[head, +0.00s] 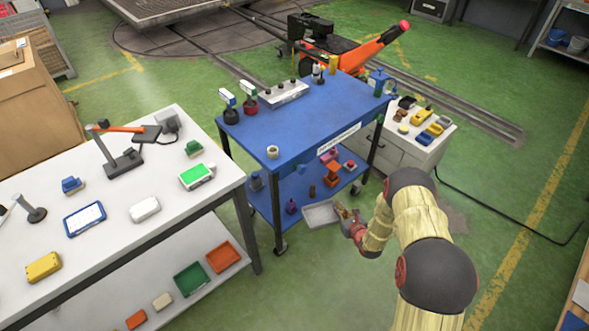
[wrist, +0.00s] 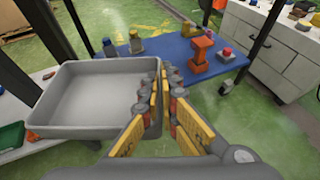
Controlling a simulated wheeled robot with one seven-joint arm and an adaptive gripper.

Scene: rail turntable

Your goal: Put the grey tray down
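The grey tray (wrist: 95,95) is empty, shallow and rectangular, with rounded corners. In the head view the grey tray (head: 320,214) shows just left of my gripper (head: 346,215), in front of the blue bench's lower shelf. In the wrist view my gripper (wrist: 165,105) is at the tray's right wall, one finger inside and the other outside. The fingers are close together and shut on that wall. The tray looks about level and held off the floor. The gripped part of the rim is mostly hidden by the fingers.
The blue bench (head: 285,135) has a lower shelf (wrist: 180,60) holding several small items, including an orange-red stand (wrist: 201,52). A white table (head: 120,215) stands left, with coloured trays on its lower shelf. A white cabinet (head: 400,150) stands right. Green floor lies between.

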